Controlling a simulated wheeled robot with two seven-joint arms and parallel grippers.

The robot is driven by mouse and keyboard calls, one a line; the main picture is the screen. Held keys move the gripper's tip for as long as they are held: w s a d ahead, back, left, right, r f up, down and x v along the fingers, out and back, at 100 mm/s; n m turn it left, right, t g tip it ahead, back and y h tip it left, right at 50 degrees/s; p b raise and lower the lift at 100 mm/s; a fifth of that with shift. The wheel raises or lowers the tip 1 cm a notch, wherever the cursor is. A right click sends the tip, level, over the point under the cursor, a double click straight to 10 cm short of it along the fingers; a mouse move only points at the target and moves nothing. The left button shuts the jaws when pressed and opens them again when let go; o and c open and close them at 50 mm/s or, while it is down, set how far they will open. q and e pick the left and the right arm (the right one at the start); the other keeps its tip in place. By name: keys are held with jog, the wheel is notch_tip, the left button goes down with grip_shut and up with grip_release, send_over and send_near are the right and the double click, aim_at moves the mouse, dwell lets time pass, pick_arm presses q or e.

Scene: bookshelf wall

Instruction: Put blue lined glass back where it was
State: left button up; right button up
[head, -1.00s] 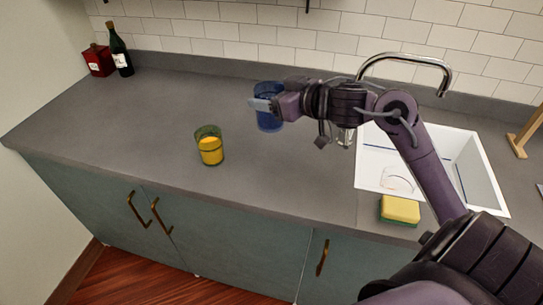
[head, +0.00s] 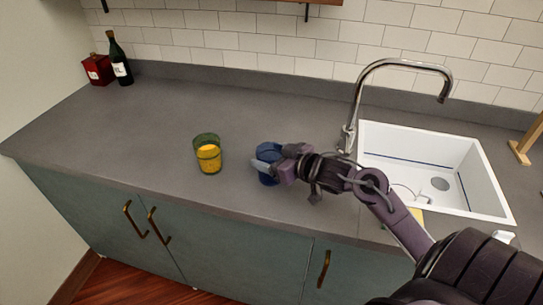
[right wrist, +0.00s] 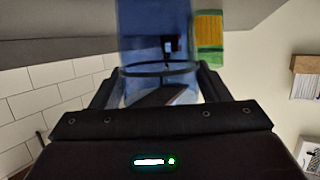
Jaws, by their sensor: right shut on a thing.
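The blue glass (head: 267,179) is in my right gripper (head: 269,165), near the front of the grey counter, to the right of a green-tinted glass with yellow contents (head: 208,156). The right fingers are shut around the blue glass and cover part of it. I cannot tell whether its base touches the counter. In the right wrist view the blue glass (right wrist: 155,35) stands between the fingers (right wrist: 160,88), with the green and yellow glass (right wrist: 209,30) beside it. My left gripper is not in view.
A white sink (head: 470,185) with a tall faucet (head: 400,64) is at right. A yellow sponge (head: 416,214) is mostly hidden behind my arm. A dark bottle (head: 119,60) and red box (head: 98,69) stand at back left. The counter's middle and back are clear.

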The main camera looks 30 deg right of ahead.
jog(key=shift+f, duration=0.1)
jog(key=o, duration=1.6)
jog(key=shift+o, duration=0.2)
jog(key=v, duration=1.2)
